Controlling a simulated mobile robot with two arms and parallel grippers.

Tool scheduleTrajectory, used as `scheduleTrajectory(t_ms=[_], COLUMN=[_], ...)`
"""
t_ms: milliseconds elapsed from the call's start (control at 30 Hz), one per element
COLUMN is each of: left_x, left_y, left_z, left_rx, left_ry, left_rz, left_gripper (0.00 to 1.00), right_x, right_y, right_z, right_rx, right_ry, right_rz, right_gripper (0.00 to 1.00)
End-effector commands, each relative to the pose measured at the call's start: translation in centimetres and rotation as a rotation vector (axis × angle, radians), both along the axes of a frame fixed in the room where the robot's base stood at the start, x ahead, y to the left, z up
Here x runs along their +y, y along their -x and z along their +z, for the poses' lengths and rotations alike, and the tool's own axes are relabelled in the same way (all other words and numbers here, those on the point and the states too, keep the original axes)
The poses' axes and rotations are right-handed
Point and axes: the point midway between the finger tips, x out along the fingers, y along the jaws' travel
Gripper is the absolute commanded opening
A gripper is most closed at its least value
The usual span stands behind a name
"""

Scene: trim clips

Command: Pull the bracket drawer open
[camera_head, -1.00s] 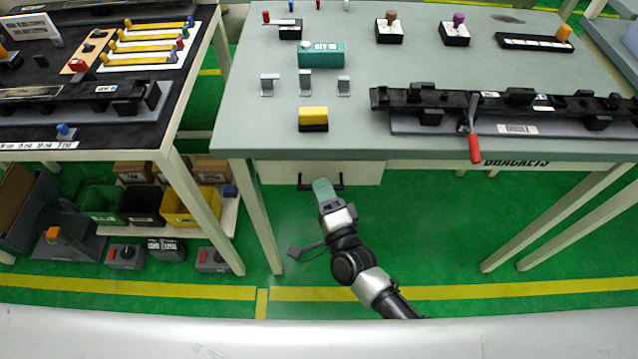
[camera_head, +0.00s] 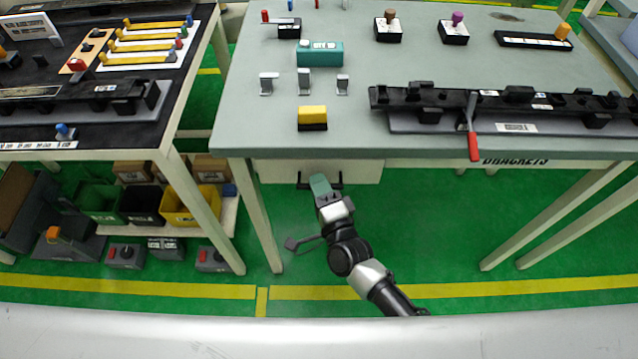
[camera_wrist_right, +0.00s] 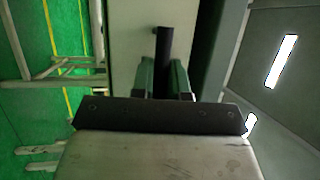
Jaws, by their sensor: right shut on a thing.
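The bracket drawer (camera_head: 360,172) is a pale front under the near edge of the grey table, and it looks shut. Its dark bar handle (camera_head: 302,182) sticks out toward me. My right gripper (camera_head: 319,184) reaches up to the handle, and its green fingers cover the middle of the bar. In the right wrist view the green fingers (camera_wrist_right: 161,78) stand on both sides of the dark handle bar (camera_wrist_right: 163,48), shut on it. The drawer front (camera_wrist_right: 128,40) shows pale behind them. My left gripper is not in view.
The grey table (camera_head: 350,140) overhangs the drawer, with a black trim part (camera_head: 440,98) and a red-handled clamp (camera_head: 473,145) near its front edge. A table leg (camera_head: 255,215) stands left of my arm. Green floor is free in front of the drawer.

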Motion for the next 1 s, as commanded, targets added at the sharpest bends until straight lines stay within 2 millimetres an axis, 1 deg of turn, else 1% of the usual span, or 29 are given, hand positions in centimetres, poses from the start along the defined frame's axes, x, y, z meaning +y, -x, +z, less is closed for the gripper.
scheduleTrajectory(t_ms=[67,167,267,367,500,700,833,1000], left_x=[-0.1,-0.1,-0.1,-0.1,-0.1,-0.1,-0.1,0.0], left_y=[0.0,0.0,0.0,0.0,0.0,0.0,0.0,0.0], left_z=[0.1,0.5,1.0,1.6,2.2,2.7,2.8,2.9], left_rx=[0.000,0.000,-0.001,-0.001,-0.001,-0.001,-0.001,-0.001], left_ry=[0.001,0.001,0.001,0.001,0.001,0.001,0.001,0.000], left_rz=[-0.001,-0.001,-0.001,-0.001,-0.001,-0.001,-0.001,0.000], left_gripper=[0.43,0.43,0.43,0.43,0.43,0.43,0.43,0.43], right_x=[0.0,0.0,0.0,0.0,0.0,0.0,0.0,0.0], right_y=[0.4,1.5,3.4,5.9,10.0,15.3,17.9,20.1], right_z=[0.0,0.0,0.0,0.1,0.0,0.0,-0.1,0.0], right_rx=[0.002,0.003,0.005,0.008,0.007,0.007,0.005,0.003], right_ry=[0.001,0.000,0.001,0.000,0.001,0.002,0.000,0.002], right_rz=[0.001,0.001,0.002,0.002,0.003,0.003,0.002,0.002], right_gripper=[0.00,0.00,0.00,0.00,0.00,0.00,0.00,0.00])
